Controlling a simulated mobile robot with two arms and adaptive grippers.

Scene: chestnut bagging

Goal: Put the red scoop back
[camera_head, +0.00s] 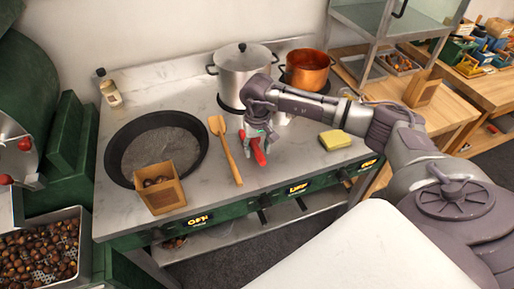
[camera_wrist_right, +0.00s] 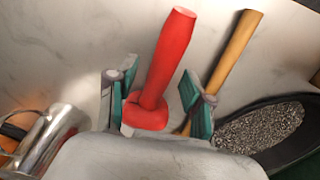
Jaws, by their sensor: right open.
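The red scoop (camera_head: 259,153) is at the counter's middle, right of the wooden spatula (camera_head: 226,152). In the right wrist view its red handle (camera_wrist_right: 168,60) stands out between my fingers, with its wider end near my palm; the rest of the scoop is hidden. My right gripper (camera_head: 259,138) is over the scoop. Its teal fingertips (camera_wrist_right: 155,92) are spread on either side of the handle, with visible gaps. I cannot tell whether the scoop touches the counter. My left gripper is not in view.
A black pan (camera_head: 112,158) and a chestnut-filled paper bag (camera_head: 164,196) are left of the spatula. A yellow sponge (camera_head: 335,140) lies to the right. A steel pot (camera_head: 242,72) and copper pot (camera_head: 307,69) stand behind. A chestnut tray (camera_head: 72,217) is lower left.

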